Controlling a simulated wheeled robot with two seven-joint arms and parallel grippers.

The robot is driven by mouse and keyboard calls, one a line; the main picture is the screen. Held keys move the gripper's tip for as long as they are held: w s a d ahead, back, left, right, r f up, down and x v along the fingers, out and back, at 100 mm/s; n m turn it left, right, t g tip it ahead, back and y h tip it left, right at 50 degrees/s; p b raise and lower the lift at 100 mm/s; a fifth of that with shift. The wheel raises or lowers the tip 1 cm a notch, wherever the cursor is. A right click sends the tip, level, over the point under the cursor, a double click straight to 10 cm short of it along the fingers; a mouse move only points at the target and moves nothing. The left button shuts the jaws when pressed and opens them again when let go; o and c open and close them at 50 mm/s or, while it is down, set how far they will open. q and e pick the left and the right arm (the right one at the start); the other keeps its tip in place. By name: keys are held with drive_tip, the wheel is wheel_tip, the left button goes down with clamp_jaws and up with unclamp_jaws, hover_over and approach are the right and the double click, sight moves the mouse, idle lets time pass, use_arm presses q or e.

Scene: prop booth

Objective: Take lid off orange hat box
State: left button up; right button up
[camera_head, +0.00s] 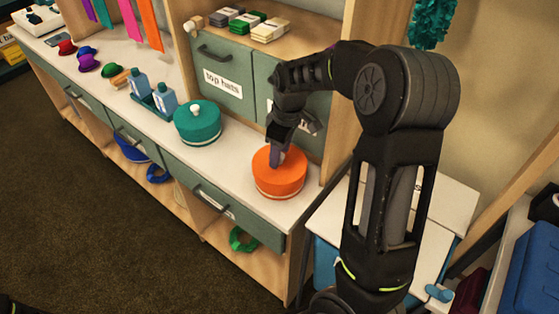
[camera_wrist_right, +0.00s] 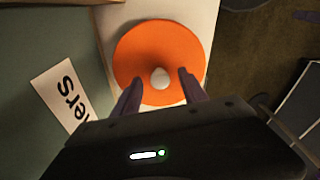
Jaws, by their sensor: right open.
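The orange hat box (camera_head: 281,181) is a round drum with its lid on, at the right end of the white counter (camera_head: 232,160). In the right wrist view its orange lid (camera_wrist_right: 190,45) shows from above, with a pale round knob (camera_wrist_right: 160,77) at its middle. My right gripper (camera_head: 278,157) reaches down over the box, and its fingers hide the knob in the head view. In the right wrist view the fingers (camera_wrist_right: 158,90) are open, with the knob between or just beyond their tips; contact cannot be told. My left gripper is not in view.
A teal hat box (camera_head: 198,124) with a pale knob stands to the left on the counter. Blue bottles (camera_head: 152,95) stand beyond it. Drawers (camera_head: 222,84) rise close behind the orange box. The counter's front edge is near.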

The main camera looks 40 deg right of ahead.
drive_tip(key=shift+c, duration=0.4)
clamp_jaws()
idle(0.4)
